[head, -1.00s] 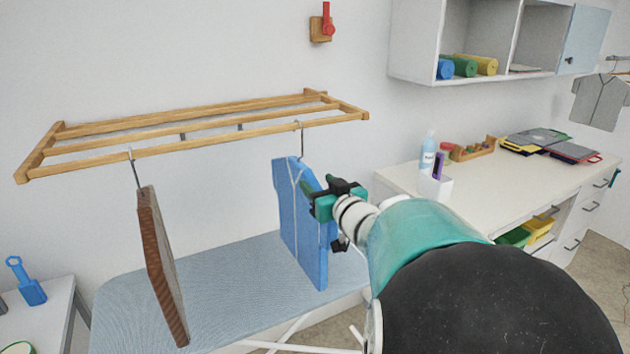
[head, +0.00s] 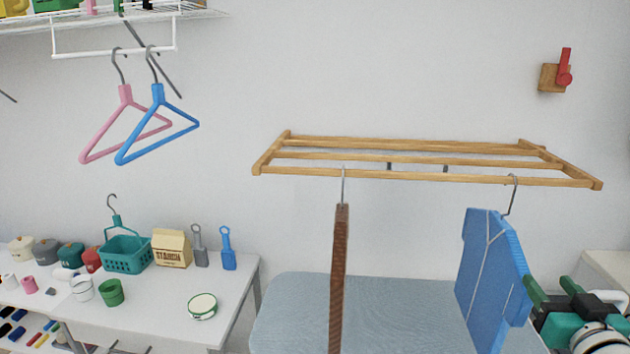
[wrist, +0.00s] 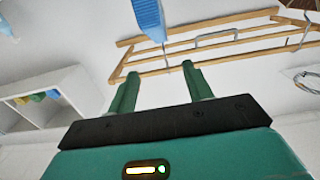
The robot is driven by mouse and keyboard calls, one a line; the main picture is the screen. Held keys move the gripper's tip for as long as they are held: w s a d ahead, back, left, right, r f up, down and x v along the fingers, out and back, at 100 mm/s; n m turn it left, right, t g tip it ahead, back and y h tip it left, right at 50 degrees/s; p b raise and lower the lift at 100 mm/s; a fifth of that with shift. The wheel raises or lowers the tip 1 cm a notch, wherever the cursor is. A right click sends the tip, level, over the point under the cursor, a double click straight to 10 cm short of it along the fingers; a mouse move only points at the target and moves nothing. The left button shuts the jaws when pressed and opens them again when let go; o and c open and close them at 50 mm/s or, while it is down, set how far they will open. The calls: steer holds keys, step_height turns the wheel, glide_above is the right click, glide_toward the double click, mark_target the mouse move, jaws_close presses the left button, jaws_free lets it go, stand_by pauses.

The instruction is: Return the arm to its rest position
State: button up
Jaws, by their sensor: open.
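My gripper (head: 553,290) is at the lower right of the head view, close beside the right edge of a blue shirt-shaped piece (head: 490,270). That piece hangs by a hook from a wooden rack (head: 430,179). In the wrist view my gripper (wrist: 157,82) is open, its two green fingers apart with nothing between them. The blue piece (wrist: 149,18) shows beyond the fingertips there, apart from them. The wooden rack (wrist: 200,63) crosses behind it. Most of my arm is outside the head view.
A brown panel (head: 340,270) also hangs from the rack, above a grey-blue ironing board (head: 295,312). A white table (head: 155,312) with a teal basket (head: 127,252) stands at left. Pink (head: 125,97) and blue (head: 157,95) hangers hang upper left. A red wall hook (head: 565,68) is upper right.

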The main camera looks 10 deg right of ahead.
steer(key=w+a+f+g, duration=0.2)
steer(key=a+g, duration=0.1)
steer(key=a, duration=0.3)
steer(key=w+a+f+g, duration=0.1)
steer(key=w+a+g, duration=0.15)
steer(key=a, duration=0.25)
steer(key=s+a+f+n+g+y, duration=0.1)
steer(key=s+a+f+g, duration=0.1)
steer(key=a, duration=0.4)
steer(key=s+a+f+n+g+y, duration=0.1)
steer(key=s+a+g+y, duration=0.1)
steer(key=a, duration=0.5)
steer(key=s+a+f+n+g+y, duration=0.1)
steer(key=s+a+f+g+y, duration=0.1)
steer(key=s+a, duration=0.2)
steer(key=shift+s+a+f, duration=0.25)
steer(key=shift+a+f, duration=0.05)
steer(key=shift+a, duration=0.95)
steer(key=shift+c, duration=0.4)
